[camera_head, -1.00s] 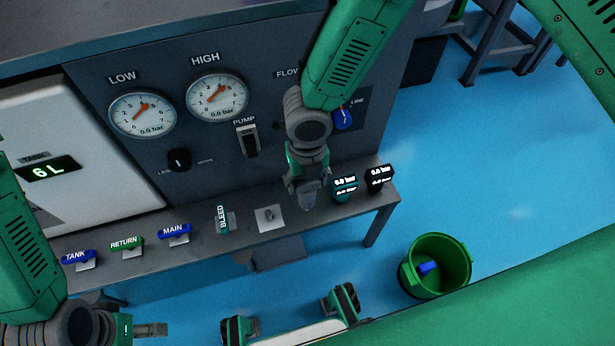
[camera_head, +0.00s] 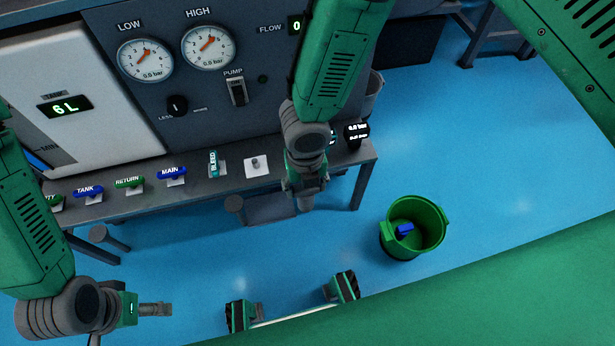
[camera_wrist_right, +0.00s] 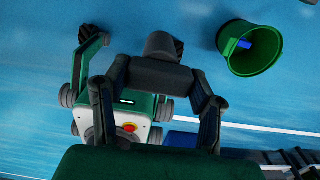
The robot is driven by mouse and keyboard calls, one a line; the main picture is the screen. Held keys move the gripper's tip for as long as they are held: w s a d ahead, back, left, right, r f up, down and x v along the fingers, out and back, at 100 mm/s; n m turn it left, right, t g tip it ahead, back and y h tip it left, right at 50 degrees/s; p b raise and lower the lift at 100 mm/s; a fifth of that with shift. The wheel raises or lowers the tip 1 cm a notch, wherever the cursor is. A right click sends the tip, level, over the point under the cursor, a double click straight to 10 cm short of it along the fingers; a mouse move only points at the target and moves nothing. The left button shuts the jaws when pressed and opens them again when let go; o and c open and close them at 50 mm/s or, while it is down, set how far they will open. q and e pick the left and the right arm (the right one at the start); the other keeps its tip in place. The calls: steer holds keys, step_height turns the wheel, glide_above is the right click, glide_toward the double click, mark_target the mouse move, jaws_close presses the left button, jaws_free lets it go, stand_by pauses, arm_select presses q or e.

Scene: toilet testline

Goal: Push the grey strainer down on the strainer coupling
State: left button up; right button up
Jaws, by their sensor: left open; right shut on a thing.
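My right gripper (camera_head: 306,188) is shut on a small grey cylinder, which I take to be the grey strainer (camera_head: 306,203). It hangs below the fingers, in front of the bench edge in the head view. In the right wrist view the dark fingers (camera_wrist_right: 152,75) close around the grey strainer (camera_wrist_right: 164,46). A pale square plate with a short grey stub (camera_head: 256,163) sits on the bench, left of the right gripper; it may be the strainer coupling. The strainer is apart from it. My left gripper (camera_head: 158,310) is open and empty at the lower left, away from the bench.
A panel with dials (camera_head: 209,47) stands behind. A green bucket (camera_head: 430,240) with a blue piece inside stands on the open blue floor.

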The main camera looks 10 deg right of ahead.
steer(key=shift+s, duration=0.3)
steer(key=shift+s+a+r+p, duration=0.2)
steer(key=shift+s+r+p, duration=0.05)
steer(key=shift+r+p, duration=0.1)
steer(key=shift+a+r+p, duration=0.1)
steer(key=shift+r+p, duration=0.35)
steer(key=shift+p, duration=0.05)
steer(key=shift+d+r+p, duration=0.2)
steer(key=shift+r+p, duration=0.4)
steer(key=shift+p, duration=0.1)
steer(key=shift+a+r+p, duration=0.15)
steer(key=shift+r+p, duration=1)
steer(key=shift+p, duration=0.05)
arm_select(q)
steer(key=r, duration=0.3)
steer(key=s+r, duration=0.1)
steer(key=r, duration=0.1)
steer(key=shift+r, duration=0.15)
